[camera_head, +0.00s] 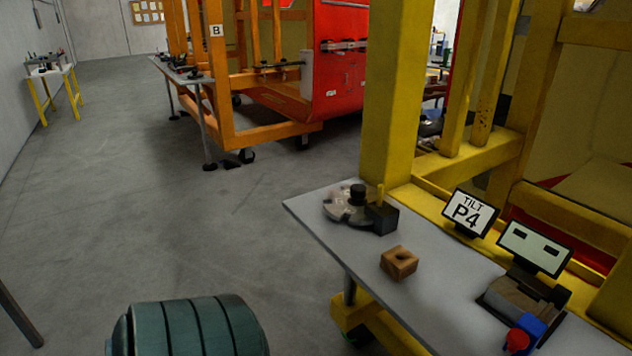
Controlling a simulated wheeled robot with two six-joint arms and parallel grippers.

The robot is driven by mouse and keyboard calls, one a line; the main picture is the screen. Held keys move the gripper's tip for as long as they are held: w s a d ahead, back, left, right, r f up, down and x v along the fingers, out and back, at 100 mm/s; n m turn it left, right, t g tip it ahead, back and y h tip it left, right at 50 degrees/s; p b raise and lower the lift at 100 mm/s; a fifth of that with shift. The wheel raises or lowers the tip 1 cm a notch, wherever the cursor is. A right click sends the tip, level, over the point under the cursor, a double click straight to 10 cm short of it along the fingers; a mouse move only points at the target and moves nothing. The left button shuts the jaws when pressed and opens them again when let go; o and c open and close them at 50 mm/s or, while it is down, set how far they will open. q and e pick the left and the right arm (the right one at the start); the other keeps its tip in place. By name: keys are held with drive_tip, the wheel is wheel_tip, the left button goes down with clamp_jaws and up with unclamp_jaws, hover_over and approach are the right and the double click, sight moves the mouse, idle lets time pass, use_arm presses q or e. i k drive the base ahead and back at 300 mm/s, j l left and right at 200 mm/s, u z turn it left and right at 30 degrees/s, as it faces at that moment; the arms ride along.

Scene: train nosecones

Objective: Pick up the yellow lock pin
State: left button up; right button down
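A small upright yellow pin (380,194), which looks like the yellow lock pin, stands at a black block (382,218) on the grey table (322,226). Its lower end is hidden by or in the block; I cannot tell which. A grey round plate with a black knob (357,192) sits just left of the block. Neither of my grippers is in view.
A wooden block with a hole (399,263) lies on the table in front of the black block. A "TILT P4" sign (468,213), a second sign (534,247) and a red-and-blue device (525,334) stand to the right. A yellow post (393,90) rises behind. Floor left is open.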

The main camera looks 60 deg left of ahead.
sight(381, 188)
drive_tip(key=i+u, duration=0.15)
drive_tip(key=u, duration=1.45)
